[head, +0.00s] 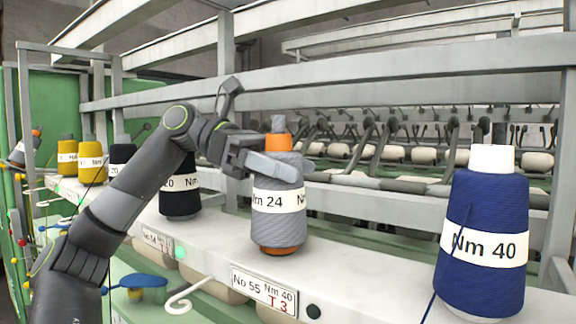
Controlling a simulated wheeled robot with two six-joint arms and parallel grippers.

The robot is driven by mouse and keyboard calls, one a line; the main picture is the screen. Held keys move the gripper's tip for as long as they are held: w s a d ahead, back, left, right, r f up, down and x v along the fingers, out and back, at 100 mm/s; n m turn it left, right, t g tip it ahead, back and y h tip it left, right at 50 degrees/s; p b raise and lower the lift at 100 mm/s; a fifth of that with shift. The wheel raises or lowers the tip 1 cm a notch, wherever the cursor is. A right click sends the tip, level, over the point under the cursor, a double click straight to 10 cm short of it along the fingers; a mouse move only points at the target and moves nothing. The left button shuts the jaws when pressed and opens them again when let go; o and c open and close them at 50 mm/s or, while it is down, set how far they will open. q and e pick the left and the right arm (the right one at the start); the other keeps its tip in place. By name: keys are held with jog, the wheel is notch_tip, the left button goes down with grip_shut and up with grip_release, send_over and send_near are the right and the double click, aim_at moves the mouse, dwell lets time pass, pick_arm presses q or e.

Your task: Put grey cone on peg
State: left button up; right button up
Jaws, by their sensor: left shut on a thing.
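The grey cone (278,225) has an orange top and orange base, with a white band reading "Nm 24". It stands about upright at the front of the white ledge, in the middle of the view. My left gripper (273,166) is shut on the upper part of the cone, reaching in from the left. My right gripper is not in view.
A blue cone (485,245) marked "Nm 40" stands on the ledge (365,268) at right. Black cones (180,202) and yellow cones (92,160) stand at left. A grey rail (400,85) crosses above. The ledge is bare between grey and blue cones.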

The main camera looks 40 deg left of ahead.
pick_arm(q)
jog(key=shift+f, duration=0.1)
dwell(0.3)
jog(key=o, duration=1.4)
jog(key=shift+s, duration=0.1)
jog(key=shift+c, duration=0.2)
jog(key=shift+a, duration=0.25)
jog(key=v, duration=1.7)
jog(key=shift+d, duration=0.1)
